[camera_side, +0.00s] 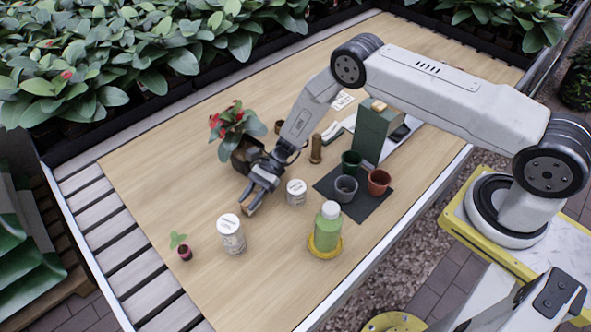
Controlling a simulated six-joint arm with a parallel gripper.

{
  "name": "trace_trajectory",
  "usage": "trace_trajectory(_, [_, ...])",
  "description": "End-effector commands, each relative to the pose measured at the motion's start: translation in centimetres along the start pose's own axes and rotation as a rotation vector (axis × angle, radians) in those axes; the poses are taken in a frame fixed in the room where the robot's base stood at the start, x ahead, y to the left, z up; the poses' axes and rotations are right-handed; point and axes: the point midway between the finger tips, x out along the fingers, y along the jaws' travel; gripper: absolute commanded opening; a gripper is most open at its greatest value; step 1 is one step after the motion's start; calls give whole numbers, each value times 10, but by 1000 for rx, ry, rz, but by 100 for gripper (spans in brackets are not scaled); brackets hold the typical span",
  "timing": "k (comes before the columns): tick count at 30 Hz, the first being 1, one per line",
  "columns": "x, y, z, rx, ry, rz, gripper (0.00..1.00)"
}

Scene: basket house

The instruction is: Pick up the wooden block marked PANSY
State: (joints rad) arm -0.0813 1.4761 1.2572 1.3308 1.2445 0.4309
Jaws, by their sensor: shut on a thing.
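My gripper (254,203) reaches down over the middle of the wooden table. It is shut on a small wooden block (249,211), which shows between and just below the fingertips. The marking on the block is too small to read, and the fingers hide part of it. I cannot tell whether the block still touches the table (180,190).
A potted red-flowered plant (234,125) is close behind. A green bottle (327,228), cups on a dark mat (368,206) and a green box (372,138) stand right.

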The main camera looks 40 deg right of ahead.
Motion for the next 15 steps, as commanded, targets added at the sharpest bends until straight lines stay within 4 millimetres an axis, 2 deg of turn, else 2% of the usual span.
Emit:
trace_trajectory(8, [-5, -1, 12, -1, 0, 0, 0])
trace_trajectory(15, [-15, 4, 33, 0, -1, 0, 0])
